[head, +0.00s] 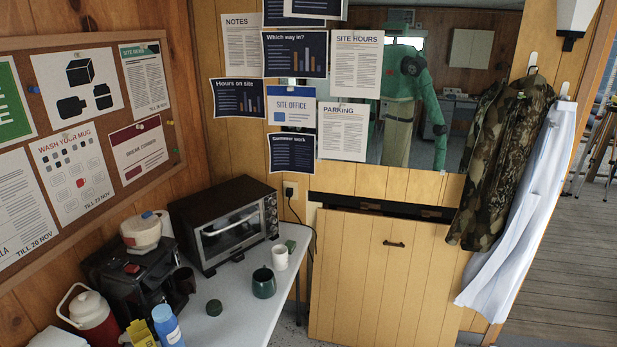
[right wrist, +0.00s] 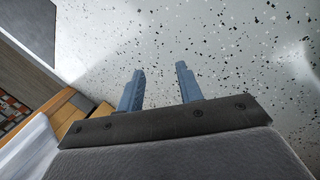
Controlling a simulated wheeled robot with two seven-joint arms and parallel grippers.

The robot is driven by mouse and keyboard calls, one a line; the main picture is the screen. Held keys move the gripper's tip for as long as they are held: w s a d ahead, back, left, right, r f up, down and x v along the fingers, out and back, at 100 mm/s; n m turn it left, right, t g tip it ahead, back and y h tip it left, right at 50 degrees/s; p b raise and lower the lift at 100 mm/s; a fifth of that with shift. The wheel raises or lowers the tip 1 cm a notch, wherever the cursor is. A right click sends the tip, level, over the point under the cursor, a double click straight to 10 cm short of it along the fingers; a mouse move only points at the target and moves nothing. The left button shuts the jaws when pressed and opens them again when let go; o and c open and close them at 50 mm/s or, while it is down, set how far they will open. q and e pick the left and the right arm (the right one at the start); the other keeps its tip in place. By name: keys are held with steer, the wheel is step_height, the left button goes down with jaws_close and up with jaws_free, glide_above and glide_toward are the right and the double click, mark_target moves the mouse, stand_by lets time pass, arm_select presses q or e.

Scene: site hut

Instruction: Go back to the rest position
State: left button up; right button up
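My right gripper (right wrist: 159,85) shows in the right wrist view. Its two blue-grey fingers stand apart with nothing between them. Speckled pale floor (right wrist: 225,45) lies behind the fingers. Neither of my grippers shows in the head view, and my left gripper is in no view.
A white table (head: 237,315) holds a toaster oven (head: 228,222), a black coffee machine (head: 130,275), a dark green mug (head: 264,283) and a white mug (head: 280,257). A camouflage jacket (head: 500,150) and a white coat (head: 530,205) hang further right.

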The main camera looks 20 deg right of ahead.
steer(key=s+a+f+m+y, duration=0.15)
steer(key=a+f, duration=0.25)
steer(key=a, duration=1.6)
steer(key=s+a+f+y, duration=0.1)
steer(key=a+f+y, duration=0.15)
steer(key=a, duration=1.75)
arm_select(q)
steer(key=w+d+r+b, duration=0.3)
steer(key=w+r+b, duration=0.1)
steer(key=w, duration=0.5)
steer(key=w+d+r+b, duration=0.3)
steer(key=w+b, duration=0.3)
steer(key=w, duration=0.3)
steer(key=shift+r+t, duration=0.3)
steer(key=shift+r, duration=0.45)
arm_select(e)
steer(key=w+a+r, duration=0.2)
steer(key=w+r, duration=0.2)
steer(key=w, duration=0.5)
steer(key=w+a+r, duration=0.3)
steer(key=w+r, duration=0.1)
steer(key=w, duration=0.5)
steer(key=shift+w, duration=0.2)
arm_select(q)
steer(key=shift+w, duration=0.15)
arm_select(e)
steer(key=shift+w, duration=0.1)
